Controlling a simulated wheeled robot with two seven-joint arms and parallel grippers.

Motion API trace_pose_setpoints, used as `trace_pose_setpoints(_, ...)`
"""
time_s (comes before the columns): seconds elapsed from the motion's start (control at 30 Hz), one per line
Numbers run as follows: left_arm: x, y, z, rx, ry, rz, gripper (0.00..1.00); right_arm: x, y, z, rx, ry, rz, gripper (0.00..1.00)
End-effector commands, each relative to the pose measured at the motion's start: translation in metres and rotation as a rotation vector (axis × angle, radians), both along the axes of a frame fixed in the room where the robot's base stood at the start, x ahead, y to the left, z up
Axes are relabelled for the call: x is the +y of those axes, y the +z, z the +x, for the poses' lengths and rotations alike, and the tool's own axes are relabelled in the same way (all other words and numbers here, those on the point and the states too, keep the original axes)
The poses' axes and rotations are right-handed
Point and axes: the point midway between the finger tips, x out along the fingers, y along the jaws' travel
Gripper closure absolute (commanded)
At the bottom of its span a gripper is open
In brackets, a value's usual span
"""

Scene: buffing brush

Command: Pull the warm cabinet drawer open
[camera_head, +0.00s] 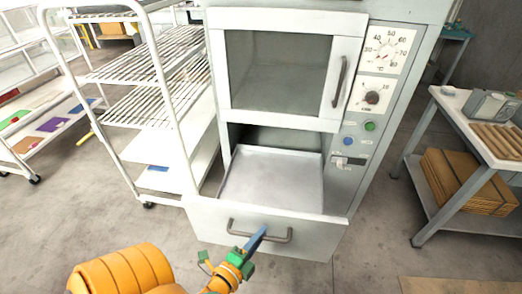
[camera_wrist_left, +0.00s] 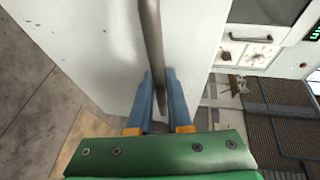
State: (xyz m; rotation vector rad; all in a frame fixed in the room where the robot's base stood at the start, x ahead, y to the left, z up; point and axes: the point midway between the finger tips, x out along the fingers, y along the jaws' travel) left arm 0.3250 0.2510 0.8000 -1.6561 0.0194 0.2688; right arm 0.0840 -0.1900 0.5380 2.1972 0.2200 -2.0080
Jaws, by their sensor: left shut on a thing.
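The warm cabinet (camera_head: 386,180) is pale grey and stands in the middle of the head view. Its lower drawer (camera_head: 213,222) is pulled out, and the inside shows as an empty, light metal tray floor (camera_head: 270,180). The drawer front carries a dark grey bar handle (camera_head: 276,239). My left gripper (camera_head: 256,241), with blue fingers and a green body, is at this handle. In the left wrist view its fingers (camera_wrist_left: 154,100) are shut around the handle bar (camera_wrist_left: 152,40), one on each side. My right gripper is in neither view.
The upper glass door (camera_head: 275,70) of the cabinet is shut. A white wire rack trolley (camera_head: 165,110) stands close on the left. A table (camera_head: 470,115) with rolls and cardboard below stands at right. Grey floor in front is clear.

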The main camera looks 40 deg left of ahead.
Motion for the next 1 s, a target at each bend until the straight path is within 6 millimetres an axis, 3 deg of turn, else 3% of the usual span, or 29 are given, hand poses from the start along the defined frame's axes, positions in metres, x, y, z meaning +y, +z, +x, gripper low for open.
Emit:
trace_pose_setpoints(0.23,-0.0068,0.0003,-0.0107,0.000,0.000,-0.002,1.00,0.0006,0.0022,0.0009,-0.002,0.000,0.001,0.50)
trace_pose_setpoints(0.63,-0.0075,0.0000,-0.0117,-0.001,-0.001,-0.001,1.00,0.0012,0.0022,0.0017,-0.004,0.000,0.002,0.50)
trace_pose_setpoints(0.67,-0.0075,0.0000,-0.0117,-0.001,-0.001,-0.001,0.75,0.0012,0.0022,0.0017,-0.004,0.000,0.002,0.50)
trace_pose_setpoints(0.73,-0.0074,0.0001,-0.0117,-0.001,-0.001,-0.001,0.56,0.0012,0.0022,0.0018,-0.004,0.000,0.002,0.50)
trace_pose_setpoints(1.0,-0.0073,0.0001,-0.0116,-0.001,0.000,0.000,0.53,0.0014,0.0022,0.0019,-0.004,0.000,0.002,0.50)
